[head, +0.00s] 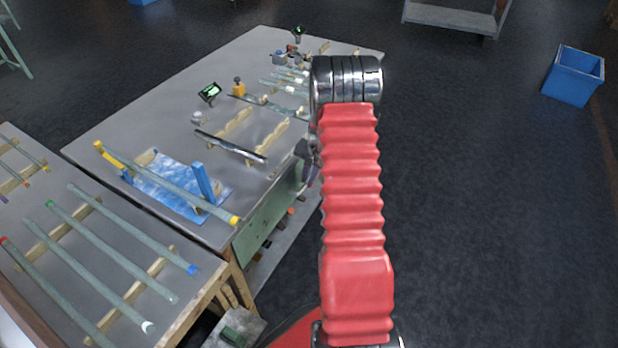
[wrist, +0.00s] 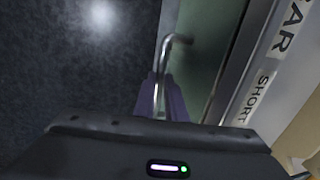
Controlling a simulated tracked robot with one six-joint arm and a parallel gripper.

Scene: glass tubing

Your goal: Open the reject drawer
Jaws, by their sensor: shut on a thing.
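The drawer's green front (head: 266,218) is on the right side of the grey workbench, under its top. It also shows in the wrist view (wrist: 207,45), where a bent metal handle (wrist: 178,41) stands out from it. My gripper (wrist: 162,100) is shut on this handle, with a dark purple finger on each side of the bar. In the head view my gripper (head: 310,164) is at the far end of the drawer front, partly hidden by my red arm. I cannot tell from these views whether the drawer stands out from the bench.
The bench top (head: 120,135) holds glass tubes on wooden rests and a blue-white stand (head: 168,184). A lower table with more tubes (head: 110,245) is at the left. Labels, one reading SHORT (wrist: 257,97), run along the bench edge. The dark floor right of my arm is clear up to a blue bin (head: 573,76).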

